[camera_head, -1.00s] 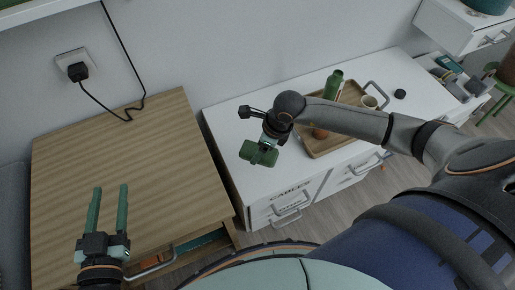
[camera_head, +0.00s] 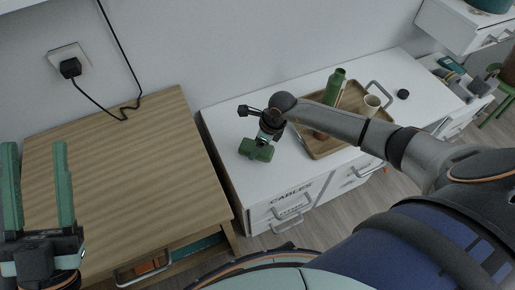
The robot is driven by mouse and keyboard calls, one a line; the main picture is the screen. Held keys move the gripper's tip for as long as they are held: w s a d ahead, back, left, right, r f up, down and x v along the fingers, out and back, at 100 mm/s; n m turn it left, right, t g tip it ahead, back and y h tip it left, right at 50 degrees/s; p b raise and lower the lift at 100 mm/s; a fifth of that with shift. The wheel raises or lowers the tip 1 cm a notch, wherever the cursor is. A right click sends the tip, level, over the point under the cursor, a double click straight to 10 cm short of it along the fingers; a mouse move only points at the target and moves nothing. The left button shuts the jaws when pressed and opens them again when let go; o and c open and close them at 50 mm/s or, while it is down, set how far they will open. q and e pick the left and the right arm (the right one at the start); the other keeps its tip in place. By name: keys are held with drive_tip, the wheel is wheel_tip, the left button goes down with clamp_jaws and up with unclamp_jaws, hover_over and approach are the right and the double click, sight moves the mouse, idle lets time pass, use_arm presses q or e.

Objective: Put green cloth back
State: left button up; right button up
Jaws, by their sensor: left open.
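I cannot make out a green cloth for sure. A dark teal strip (camera_head: 200,246) shows at the front of the wooden desk, by its drawer; I cannot tell whether it is cloth. My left gripper (camera_head: 35,155) is open and empty at the left edge, its two green fingers pointing up the picture over the wooden desk's left side. My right gripper (camera_head: 257,150) hangs over the left end of the white cabinet, its green fingers close together; I cannot tell whether they are shut.
The wooden desk (camera_head: 125,165) has a bare top. Its front drawer handle (camera_head: 144,272) is low in the picture. On the white cabinet (camera_head: 229,120), a wooden tray (camera_head: 322,150) holds a green bottle (camera_head: 334,86) and a cup (camera_head: 371,104). A black plug (camera_head: 70,68) and cable are behind.

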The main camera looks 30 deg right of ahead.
drive_tip(key=shift+f, duration=0.9)
use_arm(q)
drive_tip(key=s+r+m+h, duration=0.2)
drive_tip(key=h, duration=0.1)
drive_tip(key=shift+s+d+r, duration=0.1)
drive_tip(key=shift+s+d, duration=0.05)
use_arm(e)
drive_tip(key=shift+f+b, duration=0.15)
drive_tip(key=shift+b, duration=0.2)
drive_tip(key=o, duration=1.2)
drive_tip(key=shift+r, duration=0.2)
